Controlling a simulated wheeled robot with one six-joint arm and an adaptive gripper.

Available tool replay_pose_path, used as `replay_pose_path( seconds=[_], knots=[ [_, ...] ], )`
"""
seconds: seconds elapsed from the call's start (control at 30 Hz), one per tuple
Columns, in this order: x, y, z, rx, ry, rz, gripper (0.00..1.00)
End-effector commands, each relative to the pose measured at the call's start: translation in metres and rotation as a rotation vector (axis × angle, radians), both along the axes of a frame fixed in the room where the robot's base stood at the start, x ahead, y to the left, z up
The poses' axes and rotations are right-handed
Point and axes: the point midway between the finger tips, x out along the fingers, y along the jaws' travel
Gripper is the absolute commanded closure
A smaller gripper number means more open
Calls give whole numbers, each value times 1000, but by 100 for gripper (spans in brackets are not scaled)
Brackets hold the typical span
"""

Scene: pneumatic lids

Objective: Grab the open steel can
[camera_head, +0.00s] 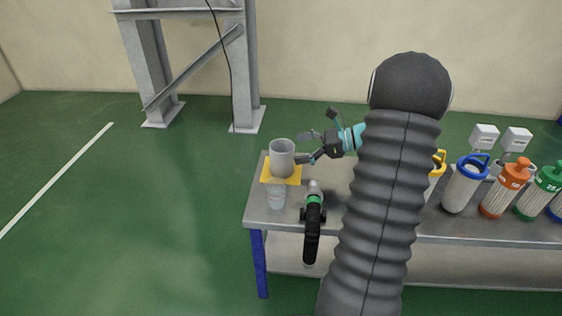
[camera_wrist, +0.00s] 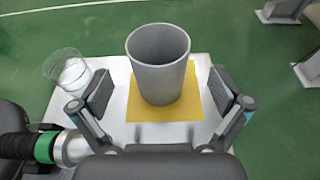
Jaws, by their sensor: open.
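The open steel can (camera_head: 282,159) is a plain grey cylinder with an open top. It stands upright on a yellow square (camera_head: 281,179) at the left end of the table. In the wrist view the can (camera_wrist: 159,80) sits in the middle, on the yellow square (camera_wrist: 195,108). My gripper (camera_head: 306,148) is to the right of the can in the head view, its fingers spread toward it. In the wrist view my gripper (camera_wrist: 165,98) is open, with one finger on each side of the can and a gap at both sides.
A clear glass beaker (camera_head: 276,197) stands close in front of the yellow square. A black tool with a green ring (camera_head: 313,225) lies beside it. Several coloured-lid canisters (camera_head: 465,184) line the right of the grey table (camera_head: 440,227). A steel frame (camera_head: 240,75) stands behind.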

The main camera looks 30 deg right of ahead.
Motion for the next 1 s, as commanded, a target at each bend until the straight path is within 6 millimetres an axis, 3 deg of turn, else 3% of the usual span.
replay_pose_path(
  seconds=[0.4, 0.67, 0.77, 0.93, 1.0],
  knots=[
    [26, 40, -6, 0, 0, 3, 0],
    [28, 43, -7, -1, 0, 1, 0],
    [28, 43, -7, -1, 0, 1, 20],
    [28, 43, -7, -1, 0, 1, 62],
    [28, 43, -7, 0, -1, 1, 67]
  ],
)
